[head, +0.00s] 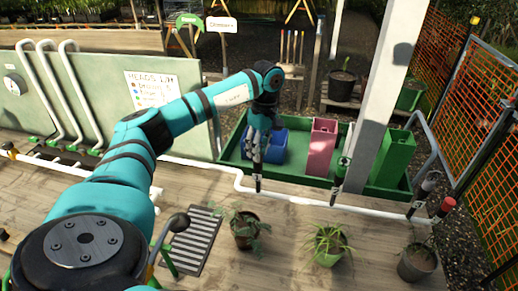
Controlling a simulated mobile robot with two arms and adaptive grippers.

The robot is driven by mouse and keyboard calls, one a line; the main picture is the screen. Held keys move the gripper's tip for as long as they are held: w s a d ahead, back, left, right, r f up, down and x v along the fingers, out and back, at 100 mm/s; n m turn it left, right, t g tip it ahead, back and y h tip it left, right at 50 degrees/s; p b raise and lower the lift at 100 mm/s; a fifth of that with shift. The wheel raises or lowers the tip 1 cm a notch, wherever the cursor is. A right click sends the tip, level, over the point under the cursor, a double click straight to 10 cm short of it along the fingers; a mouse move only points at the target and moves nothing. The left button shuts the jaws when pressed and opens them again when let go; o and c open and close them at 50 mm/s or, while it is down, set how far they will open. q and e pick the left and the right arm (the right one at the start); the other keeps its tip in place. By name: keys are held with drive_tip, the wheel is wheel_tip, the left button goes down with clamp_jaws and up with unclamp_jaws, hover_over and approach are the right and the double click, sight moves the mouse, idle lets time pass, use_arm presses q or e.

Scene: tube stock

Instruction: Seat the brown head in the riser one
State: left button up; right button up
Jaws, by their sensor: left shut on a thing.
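My left gripper (257,150) comes in over the near edge of the green tray and points down. It is shut on a small dark thing between its fingertips, mostly hidden and too small for me to tell its colour or whether it is the brown head. A black upright riser (258,184) stands on the white pipe directly below the fingertips; I cannot tell whether the held thing touches it. Another riser (336,190) stands further right on the pipe. My right gripper is not in view.
The green tray (290,178) holds a blue bin (273,146), a pink bin (321,147) and a green bin (393,158). A white post (380,85) rises beside them. Potted plants (247,232) and a drain grate (192,240) are in front.

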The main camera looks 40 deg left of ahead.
use_arm(q)
drive_tip(key=shift+f, duration=0.1)
drive_tip(key=o, duration=0.9)
wheel_tip(320, 180, up, 12)
drive_tip(key=w, duration=0.1)
drive_tip(key=shift+w, duration=0.35)
drive_tip(key=shift+f, duration=0.1)
